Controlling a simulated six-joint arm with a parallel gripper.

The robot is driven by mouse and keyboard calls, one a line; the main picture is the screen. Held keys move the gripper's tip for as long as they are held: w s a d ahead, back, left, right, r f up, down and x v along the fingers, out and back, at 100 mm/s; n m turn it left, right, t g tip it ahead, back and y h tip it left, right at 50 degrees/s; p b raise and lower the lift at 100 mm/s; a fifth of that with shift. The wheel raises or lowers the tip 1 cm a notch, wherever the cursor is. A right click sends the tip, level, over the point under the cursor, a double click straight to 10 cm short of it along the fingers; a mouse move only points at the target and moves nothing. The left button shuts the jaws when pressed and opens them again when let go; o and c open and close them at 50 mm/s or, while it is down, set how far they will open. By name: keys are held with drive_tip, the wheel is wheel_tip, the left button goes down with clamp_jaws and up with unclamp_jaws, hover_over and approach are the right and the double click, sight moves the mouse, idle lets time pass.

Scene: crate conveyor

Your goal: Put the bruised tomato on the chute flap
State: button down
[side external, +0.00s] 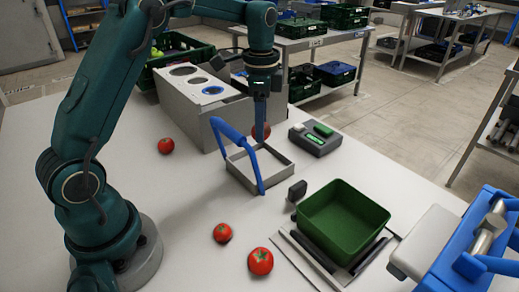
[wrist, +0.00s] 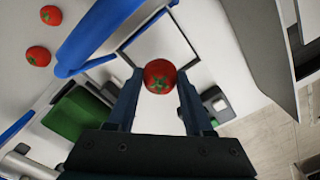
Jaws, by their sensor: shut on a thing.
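My gripper (side external: 261,116) points straight down, shut on a red tomato (side external: 261,132). In the wrist view the tomato (wrist: 160,77) sits between the fingertips of my gripper (wrist: 157,90), its green stalk end showing. I cannot make out a bruise on it. The tomato is over or close behind the far edge of a shallow square grey tray (side external: 238,178); its exact height is unclear. A blue bar (side external: 238,140) arches over the tray and also shows in the wrist view (wrist: 112,30). I cannot tell for sure which part is the chute flap.
Three loose tomatoes (side external: 166,146) (side external: 222,233) (side external: 261,261) lie on the white table. A grey box with round holes (side external: 204,92) stands behind left, a small grey device (side external: 317,139) to the right. A green bin (side external: 343,243) and a blue holder (side external: 440,250) stand front right.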

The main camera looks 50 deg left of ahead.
drive_tip(key=shift+f, duration=3.75)
drive_tip(key=shift+c, duration=1)
unclamp_jaws()
drive_tip(key=shift+r, duration=3.55)
